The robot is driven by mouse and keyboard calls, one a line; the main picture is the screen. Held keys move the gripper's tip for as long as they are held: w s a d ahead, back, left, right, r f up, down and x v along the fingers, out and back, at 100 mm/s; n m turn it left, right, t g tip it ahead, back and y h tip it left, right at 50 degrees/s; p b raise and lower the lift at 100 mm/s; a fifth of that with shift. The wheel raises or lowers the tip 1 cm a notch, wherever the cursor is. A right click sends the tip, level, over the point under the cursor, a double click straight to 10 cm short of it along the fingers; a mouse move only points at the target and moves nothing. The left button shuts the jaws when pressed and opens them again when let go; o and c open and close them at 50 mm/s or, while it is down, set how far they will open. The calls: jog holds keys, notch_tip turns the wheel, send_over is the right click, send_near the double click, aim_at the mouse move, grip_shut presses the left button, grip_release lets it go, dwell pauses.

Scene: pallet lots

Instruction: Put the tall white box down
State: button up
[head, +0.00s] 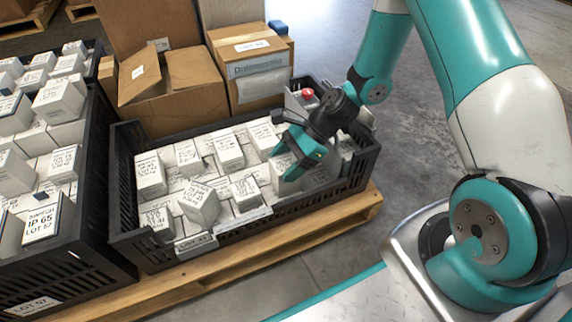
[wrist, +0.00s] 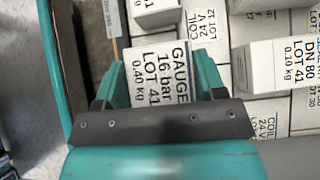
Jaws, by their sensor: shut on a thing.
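My gripper (head: 296,150) is shut on a tall white box (head: 287,181), over the right part of a black crate (head: 215,238) full of white boxes. In the wrist view my gripper's teal fingers (wrist: 155,75) sit on either side of the tall white box (wrist: 157,57). Its printed face reads GAUGE, 16 bar, LOT 41, 0.40 kg. My fingers and wrist partly hide it in the head view. I cannot tell whether its bottom touches the boxes below.
The crate stands on a wooden pallet (head: 330,222). Another black crate (head: 90,240) of white boxes is at the left. Open cardboard boxes (head: 170,92) stand behind the crate. A red-topped item (head: 307,93) is near its back right corner. Grey floor (head: 425,130) is clear at right.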

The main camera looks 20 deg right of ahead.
jog(key=shift+f, duration=0.1)
jog(key=o, duration=1.3)
